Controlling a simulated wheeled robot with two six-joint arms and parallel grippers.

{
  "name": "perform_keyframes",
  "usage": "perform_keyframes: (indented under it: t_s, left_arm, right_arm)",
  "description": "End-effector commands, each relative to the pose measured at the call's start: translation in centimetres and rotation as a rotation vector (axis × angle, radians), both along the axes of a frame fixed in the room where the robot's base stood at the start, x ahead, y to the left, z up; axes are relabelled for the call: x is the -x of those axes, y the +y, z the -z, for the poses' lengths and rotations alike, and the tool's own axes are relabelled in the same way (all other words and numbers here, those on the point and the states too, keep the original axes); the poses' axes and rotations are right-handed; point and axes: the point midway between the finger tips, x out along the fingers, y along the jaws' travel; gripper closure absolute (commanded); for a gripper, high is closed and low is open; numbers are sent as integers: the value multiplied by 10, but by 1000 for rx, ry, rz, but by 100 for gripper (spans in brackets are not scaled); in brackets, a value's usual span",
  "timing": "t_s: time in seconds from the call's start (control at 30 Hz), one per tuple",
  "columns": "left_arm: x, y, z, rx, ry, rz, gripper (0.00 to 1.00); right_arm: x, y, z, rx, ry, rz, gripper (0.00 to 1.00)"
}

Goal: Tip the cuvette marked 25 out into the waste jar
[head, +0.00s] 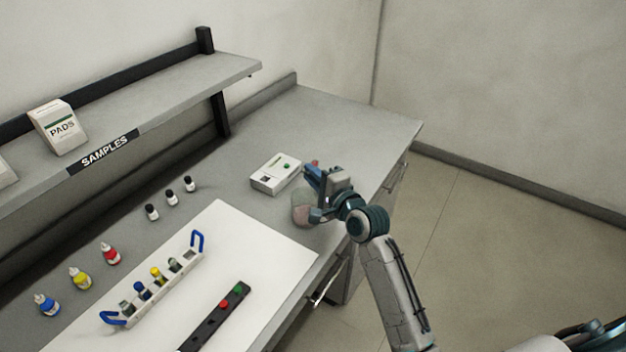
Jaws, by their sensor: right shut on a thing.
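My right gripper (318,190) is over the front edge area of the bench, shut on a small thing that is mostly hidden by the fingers. This looks like a cuvette; a small reddish bit shows just above the fingers, and no number can be read. A clear, pinkish jar (301,208), apparently the waste jar, stands directly below and beside the gripper, partly covered by it. I cannot tell whether the held thing is tilted over the jar mouth. A white rack (186,262) with blue handles holds several cuvettes on the white mat. My left gripper is not in view.
A white instrument (276,174) with a green button stands just left of the gripper. A black strip (210,325) with red and green buttons lies on the mat (255,255). Dropper bottles (80,279) and dark-capped vials (171,198) stand along the back, below the shelf (165,95).

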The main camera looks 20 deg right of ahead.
Motion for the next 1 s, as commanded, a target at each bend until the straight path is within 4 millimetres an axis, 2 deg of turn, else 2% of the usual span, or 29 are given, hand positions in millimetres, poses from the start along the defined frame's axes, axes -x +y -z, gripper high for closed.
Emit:
perform_keyframes:
  t_s: [1.0]
  left_arm:
    - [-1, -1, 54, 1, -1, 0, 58]
  right_arm:
    - [0, 0, 3, 229, -181, 0, 99]
